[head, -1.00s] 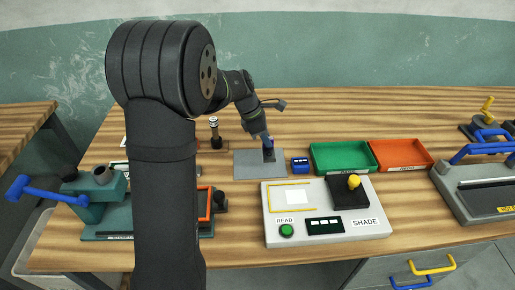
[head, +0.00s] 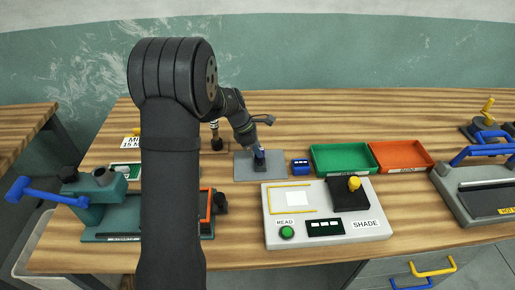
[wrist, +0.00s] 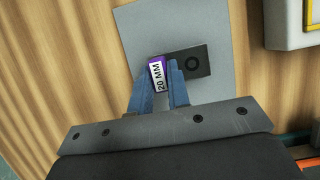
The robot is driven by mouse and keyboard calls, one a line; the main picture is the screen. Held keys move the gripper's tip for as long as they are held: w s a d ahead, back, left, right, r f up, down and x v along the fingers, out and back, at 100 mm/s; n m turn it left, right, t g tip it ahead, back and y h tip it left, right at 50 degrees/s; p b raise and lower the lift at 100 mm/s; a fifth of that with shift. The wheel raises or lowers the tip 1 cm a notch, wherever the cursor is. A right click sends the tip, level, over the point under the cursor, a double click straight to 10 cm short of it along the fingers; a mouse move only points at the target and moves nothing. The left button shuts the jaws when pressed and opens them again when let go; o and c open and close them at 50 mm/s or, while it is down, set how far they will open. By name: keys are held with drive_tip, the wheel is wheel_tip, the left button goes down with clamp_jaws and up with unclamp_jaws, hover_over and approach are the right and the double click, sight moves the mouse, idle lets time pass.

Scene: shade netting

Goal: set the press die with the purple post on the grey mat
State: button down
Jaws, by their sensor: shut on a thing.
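My gripper (head: 258,151) is over the grey mat (head: 243,171) in the middle of the table. In the wrist view its blue fingers (wrist: 160,88) are shut on the post of the press die. In the head view the die (head: 260,162) is small and dark below the fingers. I cannot tell whether its base touches the mat.
A small blue box (head: 300,166) stands just right of the mat. Green (head: 342,158) and orange (head: 400,155) trays lie farther right. A light grey reader panel (head: 275,232) is in front. A teal press with a blue lever (head: 40,193) is at left. My arm hides part of the table.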

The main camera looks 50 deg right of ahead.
sight(262, 149)
drive_tip(key=c, duration=1.4)
unclamp_jaws()
drive_tip(key=shift+o, duration=0.2)
drive_tip(key=v, duration=1.2)
drive_tip(key=shift+r, duration=0.1)
drive_tip(key=x, duration=1.2)
drive_tip(key=shift+d+r, duration=0.1)
drive_tip(key=shift+r, duration=1.65)
